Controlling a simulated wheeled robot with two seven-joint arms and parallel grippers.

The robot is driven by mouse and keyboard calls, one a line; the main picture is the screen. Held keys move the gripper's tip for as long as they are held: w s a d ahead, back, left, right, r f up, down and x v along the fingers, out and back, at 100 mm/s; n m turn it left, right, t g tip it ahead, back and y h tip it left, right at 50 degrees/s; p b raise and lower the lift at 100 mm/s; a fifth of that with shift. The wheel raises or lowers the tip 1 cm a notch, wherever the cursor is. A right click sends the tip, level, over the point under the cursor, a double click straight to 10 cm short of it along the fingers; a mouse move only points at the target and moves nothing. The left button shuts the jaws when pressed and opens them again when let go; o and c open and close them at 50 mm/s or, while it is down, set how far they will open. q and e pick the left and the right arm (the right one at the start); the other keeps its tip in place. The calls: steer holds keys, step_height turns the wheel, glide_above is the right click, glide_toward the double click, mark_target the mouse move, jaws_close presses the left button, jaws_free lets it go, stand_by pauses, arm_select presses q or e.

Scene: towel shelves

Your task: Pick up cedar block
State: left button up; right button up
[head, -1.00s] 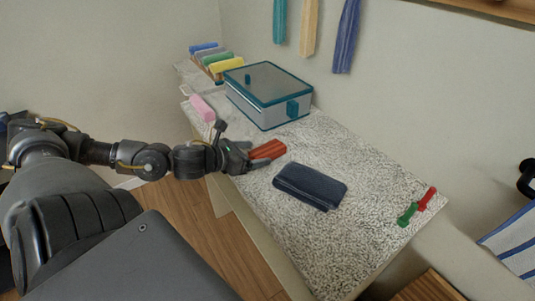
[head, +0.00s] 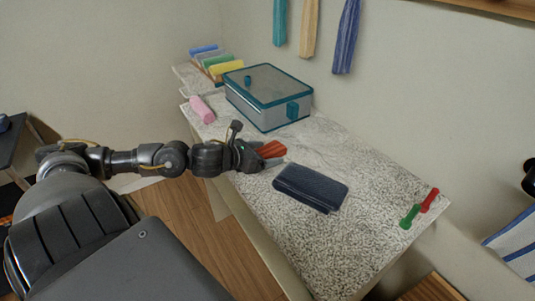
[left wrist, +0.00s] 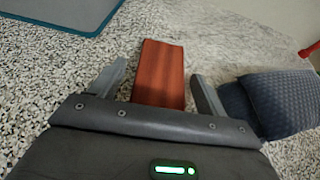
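The cedar block (head: 273,149), a reddish-brown bar, lies on the speckled counter, left of a folded dark blue towel (head: 311,188). My left gripper (head: 260,155) is at the block and hides its near end in the head view. In the left wrist view the block (left wrist: 158,72) lies between the two fingers of my left gripper (left wrist: 159,80), one on each side. A gap shows between each finger and the block, so the gripper is open. The block's near end is hidden by the gripper body. My right gripper is not in view.
A teal-edged box (head: 268,97) with a lid stands behind the block. A pink roll (head: 202,109) lies at the left, and green (head: 410,216) and red (head: 430,200) items lie near the right end. The speckled counter (head: 345,240) is clear in front of the towel.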

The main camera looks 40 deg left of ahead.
arm_select(q)
steer(key=c, duration=1)
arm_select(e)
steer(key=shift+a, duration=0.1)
arm_select(q)
steer(key=shift+r, duration=0.1)
steer(key=shift+c, duration=0.2)
